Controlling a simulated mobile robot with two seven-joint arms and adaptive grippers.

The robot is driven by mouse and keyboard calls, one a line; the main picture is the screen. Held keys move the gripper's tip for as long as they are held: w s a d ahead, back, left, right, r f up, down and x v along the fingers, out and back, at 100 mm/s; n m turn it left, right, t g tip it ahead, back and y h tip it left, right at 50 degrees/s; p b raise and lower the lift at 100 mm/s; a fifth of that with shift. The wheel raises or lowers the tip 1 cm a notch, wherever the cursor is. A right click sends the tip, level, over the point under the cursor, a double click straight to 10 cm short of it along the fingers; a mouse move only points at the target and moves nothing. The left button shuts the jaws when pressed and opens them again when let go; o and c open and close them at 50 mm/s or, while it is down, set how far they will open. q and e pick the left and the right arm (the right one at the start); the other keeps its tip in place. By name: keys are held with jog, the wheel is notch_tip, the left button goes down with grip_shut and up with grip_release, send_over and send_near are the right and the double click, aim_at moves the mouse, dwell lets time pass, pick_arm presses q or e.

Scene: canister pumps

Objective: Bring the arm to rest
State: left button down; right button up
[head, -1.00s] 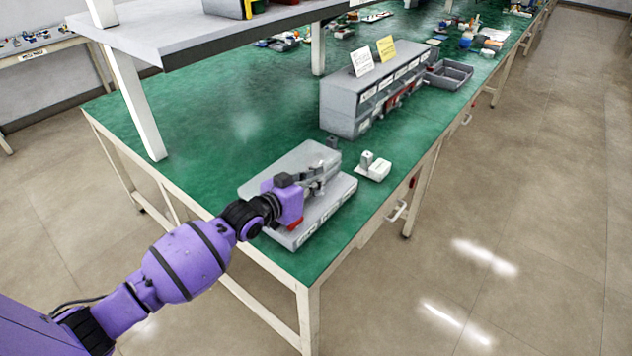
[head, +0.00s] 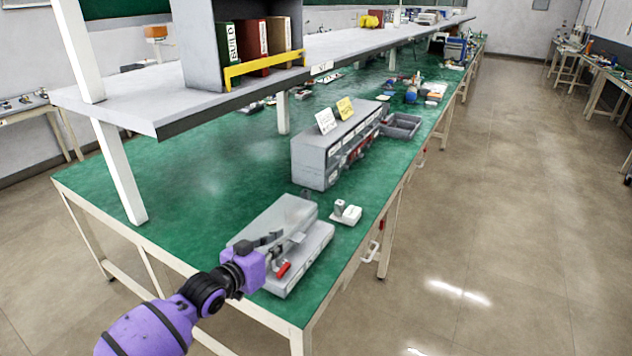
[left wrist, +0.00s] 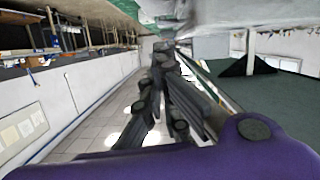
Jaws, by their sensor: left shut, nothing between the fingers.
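My left arm is purple and comes in from the lower left of the head view. My left gripper (head: 283,240) is dark, shut and empty. In the picture it overlaps the grey flat-topped unit (head: 312,246) near the front corner of the green bench; I cannot tell whether they touch. Its dark fingers also show in the left wrist view (left wrist: 165,85), close together, with the floor and bench behind. A small red part (head: 283,270) shows at the unit's front, beside the gripper. My right gripper is not in view.
A small white-grey block (head: 346,213) sits right of the unit. Behind stands a grey labelled rack (head: 318,165) with a grey tray (head: 402,127) beyond it. A white post (head: 120,170) and overhead shelf (head: 150,100) are at left. The aisle floor (head: 490,220) at right is clear.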

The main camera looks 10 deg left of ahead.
pick_arm(q)
jog(key=shift+d+m, duration=0.1)
jog(key=shift+m, duration=0.8)
jog(key=s+d+f, duration=0.2)
jog(key=s+f, duration=0.1)
jog(key=shift+s, duration=0.25)
jog(key=s+f+n+g+y, duration=0.1)
jog(key=s+f, duration=0.5)
jog(key=s, duration=0.7)
jog(key=s+f+n+g+y, duration=0.2)
jog(key=s+f, duration=0.5)
jog(key=s, duration=0.7)
jog(key=s+a+f+n+g+y+p, duration=0.1)
jog(key=s+f+g+y, duration=0.1)
jog(key=s+f, duration=0.5)
jog(key=s, duration=0.6)
jog(key=shift+s+f+n, duration=0.2)
jog(key=shift+s+n, duration=0.05)
jog(key=shift+n, duration=0.05)
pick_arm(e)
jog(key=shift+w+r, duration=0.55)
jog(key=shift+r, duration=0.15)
pick_arm(q)
jog(key=shift+a, duration=0.1)
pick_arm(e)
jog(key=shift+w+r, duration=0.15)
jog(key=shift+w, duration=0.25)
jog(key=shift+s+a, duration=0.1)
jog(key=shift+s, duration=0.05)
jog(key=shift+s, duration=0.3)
